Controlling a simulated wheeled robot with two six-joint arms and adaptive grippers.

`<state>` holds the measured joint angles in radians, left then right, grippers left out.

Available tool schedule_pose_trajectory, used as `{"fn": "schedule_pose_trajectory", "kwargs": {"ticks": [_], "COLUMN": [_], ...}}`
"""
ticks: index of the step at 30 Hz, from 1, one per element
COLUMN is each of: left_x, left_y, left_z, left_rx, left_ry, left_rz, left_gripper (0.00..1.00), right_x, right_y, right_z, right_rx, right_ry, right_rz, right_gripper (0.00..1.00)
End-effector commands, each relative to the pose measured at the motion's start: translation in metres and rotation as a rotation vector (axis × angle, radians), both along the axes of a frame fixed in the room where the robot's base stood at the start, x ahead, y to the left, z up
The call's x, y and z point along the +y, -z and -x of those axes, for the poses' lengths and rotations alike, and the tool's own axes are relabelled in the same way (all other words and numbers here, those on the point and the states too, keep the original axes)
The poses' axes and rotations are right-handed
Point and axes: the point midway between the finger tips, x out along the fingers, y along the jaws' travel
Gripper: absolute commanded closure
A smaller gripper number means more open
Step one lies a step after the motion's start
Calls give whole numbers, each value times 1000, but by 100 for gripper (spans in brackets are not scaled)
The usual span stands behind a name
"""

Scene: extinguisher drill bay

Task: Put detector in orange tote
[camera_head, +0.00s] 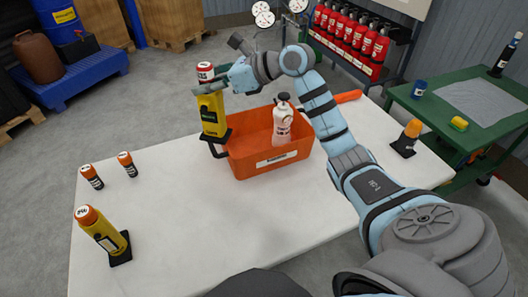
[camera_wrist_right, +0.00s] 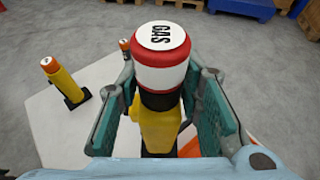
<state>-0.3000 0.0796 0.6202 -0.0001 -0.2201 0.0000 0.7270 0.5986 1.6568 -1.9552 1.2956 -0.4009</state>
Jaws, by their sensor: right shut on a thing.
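A yellow detector (camera_head: 212,115) with a red and white cap and black base is upright in my right gripper (camera_head: 209,87), at the left end of the orange tote (camera_head: 262,160). In the right wrist view the detector's cap (camera_wrist_right: 163,55) reads "GAS", and my right gripper's fingers (camera_wrist_right: 162,112) stand on both sides of the body. The base overlaps the tote's left rim and handle in the head view; I cannot tell whether they touch. A white bottle (camera_head: 282,128) with a dark top stands in the tote. My left gripper is not in view.
A yellow device (camera_head: 101,231) with an orange cap stands front left on the white table (camera_head: 200,235). Two small orange-and-black canisters (camera_head: 91,177) (camera_head: 126,164) stand behind it. An orange-topped device (camera_head: 412,129) is at the right. The table's front middle is clear.

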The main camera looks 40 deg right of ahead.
Motion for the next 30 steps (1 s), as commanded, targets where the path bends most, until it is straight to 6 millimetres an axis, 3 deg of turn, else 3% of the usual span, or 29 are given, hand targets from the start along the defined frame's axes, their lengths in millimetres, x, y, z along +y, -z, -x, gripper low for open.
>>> {"fn": "schedule_pose_trajectory", "kwargs": {"ticks": [6,13,18,23,30], "left_x": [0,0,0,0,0], "left_y": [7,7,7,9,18], "left_z": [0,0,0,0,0], "left_rx": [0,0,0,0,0], "left_ry": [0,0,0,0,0], "left_rz": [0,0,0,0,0], "left_gripper": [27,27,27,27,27], "right_x": [-63,-109,-125,-128,-128], "right_y": [0,4,4,13,83], "right_z": [-30,-46,-52,-54,-54], "right_rx": [-4,-3,-5,-1,2], "right_ry": [225,398,473,497,497], "right_rz": [0,0,-1,0,1], "right_gripper": [100,100,100,100,100]}}
